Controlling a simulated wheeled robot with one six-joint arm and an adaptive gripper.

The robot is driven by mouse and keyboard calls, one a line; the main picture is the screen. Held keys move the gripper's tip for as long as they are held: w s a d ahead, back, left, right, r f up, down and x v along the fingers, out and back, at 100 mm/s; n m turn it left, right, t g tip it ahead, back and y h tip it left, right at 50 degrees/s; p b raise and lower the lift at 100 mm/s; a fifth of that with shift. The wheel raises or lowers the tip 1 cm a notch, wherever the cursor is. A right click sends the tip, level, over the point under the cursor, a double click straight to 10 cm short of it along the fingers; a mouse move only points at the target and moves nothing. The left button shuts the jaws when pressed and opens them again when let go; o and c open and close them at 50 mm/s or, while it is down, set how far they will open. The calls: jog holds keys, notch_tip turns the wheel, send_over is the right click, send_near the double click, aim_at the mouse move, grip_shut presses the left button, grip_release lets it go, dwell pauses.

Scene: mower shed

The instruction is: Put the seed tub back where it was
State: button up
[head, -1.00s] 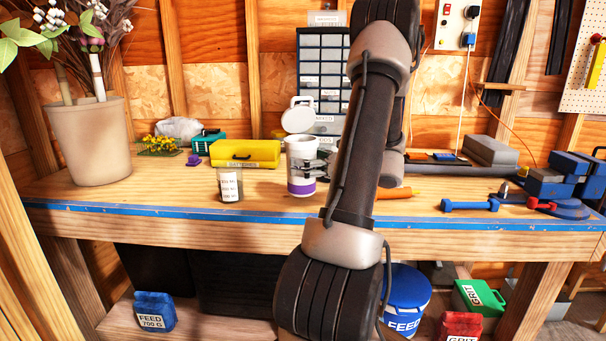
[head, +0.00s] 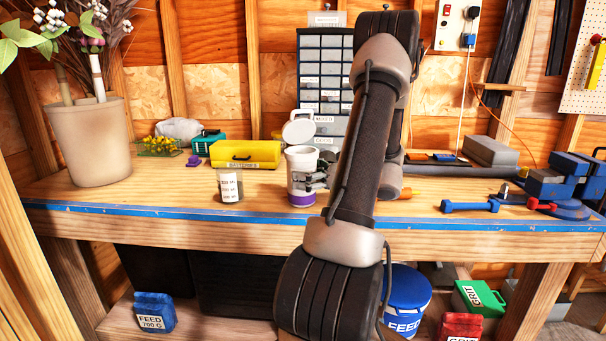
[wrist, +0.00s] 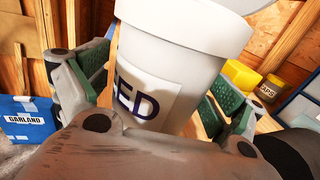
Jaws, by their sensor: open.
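The seed tub (head: 301,165) is white with a purple band at its base. It stands upright at the front of the wooden bench (head: 130,195), and its round lid (head: 299,131) is tipped up behind the rim. My gripper (head: 314,178) is at the tub's right side, low against its body. In the wrist view the tub (wrist: 180,60) fills the middle, with part of its label reading "ED". My gripper (wrist: 152,90) is open, with one green-padded finger on each side of the tub. Whether the pads touch it cannot be told.
A small labelled jar (head: 229,186) stands left of the tub, with a yellow batteries case (head: 245,153) behind it. A drawer cabinet (head: 325,75) stands at the back. A large plant pot (head: 90,140) is at the left, a blue vise (head: 555,185) at the right.

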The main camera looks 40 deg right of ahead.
jog(key=shift+r, duration=0.1)
jog(key=shift+s+d, duration=0.15)
jog(key=shift+s, duration=0.1)
jog(key=v, duration=1.1)
jog(key=shift+s, duration=0.2)
